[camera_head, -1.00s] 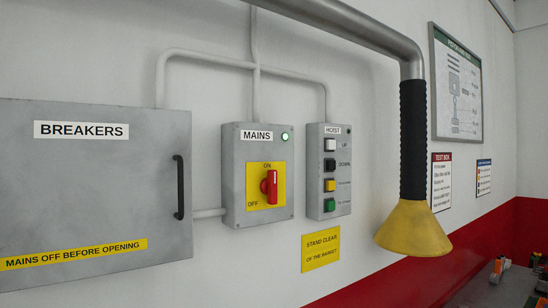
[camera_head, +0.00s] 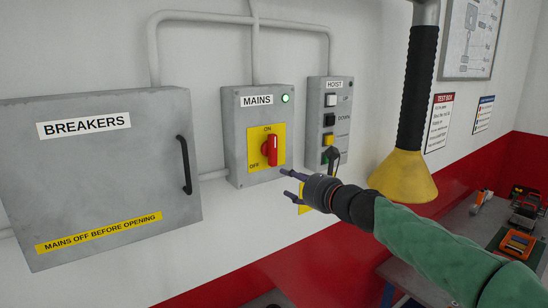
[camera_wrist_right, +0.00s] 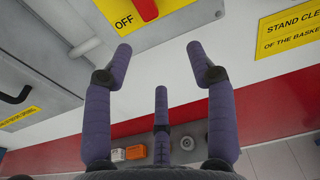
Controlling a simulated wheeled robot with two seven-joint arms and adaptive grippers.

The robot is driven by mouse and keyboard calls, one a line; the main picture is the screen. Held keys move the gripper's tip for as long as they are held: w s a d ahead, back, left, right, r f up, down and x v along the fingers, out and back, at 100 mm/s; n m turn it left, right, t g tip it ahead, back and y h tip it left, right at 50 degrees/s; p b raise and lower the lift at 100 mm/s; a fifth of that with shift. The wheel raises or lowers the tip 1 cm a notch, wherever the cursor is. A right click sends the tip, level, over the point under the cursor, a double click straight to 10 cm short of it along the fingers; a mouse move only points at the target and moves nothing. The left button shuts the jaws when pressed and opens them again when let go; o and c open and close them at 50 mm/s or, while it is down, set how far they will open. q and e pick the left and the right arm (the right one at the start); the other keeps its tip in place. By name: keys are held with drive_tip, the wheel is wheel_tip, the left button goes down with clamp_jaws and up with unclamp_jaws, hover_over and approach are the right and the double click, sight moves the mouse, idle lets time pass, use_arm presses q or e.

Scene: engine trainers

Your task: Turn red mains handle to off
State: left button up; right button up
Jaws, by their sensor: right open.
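The red mains handle (camera_head: 270,150) stands upright on a yellow plate (camera_head: 254,160) marked ON at the top and OFF at lower left. The plate is on the grey MAINS box (camera_head: 240,118), where a green lamp (camera_head: 286,98) is lit. My right gripper (camera_head: 287,182) is open and empty, below and slightly right of the handle, apart from it. In the right wrist view the spread fingers (camera_wrist_right: 160,62) frame white wall, with the handle's lower end (camera_wrist_right: 147,9) beyond them at the top. My left gripper is not in view.
The grey BREAKERS cabinet (camera_head: 95,190) with a black pull (camera_head: 184,165) is at left. The HOIST button box (camera_head: 322,112) is close at right. A yellow extraction hood (camera_head: 403,176) hangs beside my right arm. A bench (camera_head: 468,222) with tools stands at lower right.

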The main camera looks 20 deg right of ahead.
drive_tip(key=m+t, duration=0.1)
approach(273, 149)
drive_tip(key=f, duration=0.1)
drive_tip(key=shift+y, duration=0.4)
drive_tip(key=x, duration=0.3)
drive_tip(key=p+x, duration=0.1)
drive_tip(key=x, duration=0.2)
drive_tip(key=p+x, duration=0.1)
drive_tip(key=x, duration=0.2)
drive_tip(key=shift+w+d+r, duration=0.15)
drive_tip(key=shift+w+r, duration=0.2)
drive_tip(key=shift+w, duration=0.1)
drive_tip(key=shift+s, duration=0.1)
clamp_jaws()
